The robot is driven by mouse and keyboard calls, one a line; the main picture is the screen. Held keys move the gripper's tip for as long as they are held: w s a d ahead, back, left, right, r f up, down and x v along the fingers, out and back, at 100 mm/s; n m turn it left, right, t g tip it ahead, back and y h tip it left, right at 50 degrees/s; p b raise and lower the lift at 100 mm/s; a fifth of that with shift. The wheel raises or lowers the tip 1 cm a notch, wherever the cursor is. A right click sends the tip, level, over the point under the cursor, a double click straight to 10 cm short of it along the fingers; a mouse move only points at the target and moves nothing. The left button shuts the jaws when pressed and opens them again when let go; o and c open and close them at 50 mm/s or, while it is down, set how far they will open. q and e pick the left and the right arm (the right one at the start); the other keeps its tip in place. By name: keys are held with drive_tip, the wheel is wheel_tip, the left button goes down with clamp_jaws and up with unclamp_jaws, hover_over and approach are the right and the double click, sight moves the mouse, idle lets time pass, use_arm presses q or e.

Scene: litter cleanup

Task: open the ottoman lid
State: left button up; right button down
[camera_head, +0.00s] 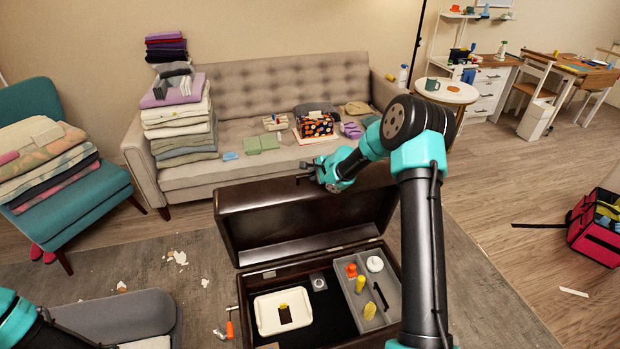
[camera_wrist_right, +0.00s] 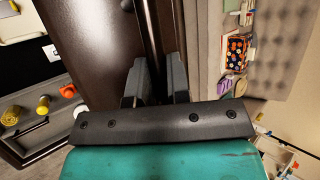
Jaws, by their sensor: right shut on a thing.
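The dark brown ottoman (camera_head: 243,318) stands on the rug with its lid (camera_head: 290,222) raised and tilted back, so the inside shows. My right gripper (camera_head: 308,174) is at the top edge of the lid. In the right wrist view the lid (camera_wrist_right: 88,40) runs between the fingers of my right gripper (camera_wrist_right: 154,84), which is shut on its edge. Part of my left arm shows at the lower left of the head view; its gripper is out of the picture.
Inside the ottoman are a white tray (camera_head: 265,322) and a grey compartment (camera_head: 389,288) with yellow, orange and white items. A grey sofa (camera_head: 245,95) stands behind the lid. Paper scraps (camera_head: 179,257) lie on the rug at left. Wood floor at right is mostly clear.

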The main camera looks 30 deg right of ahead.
drive_tip(key=c, duration=1.1)
unclamp_jaws()
drive_tip(key=v, duration=1.7)
drive_tip(key=shift+s+d+r, duration=0.1)
drive_tip(key=shift+s, duration=0.05)
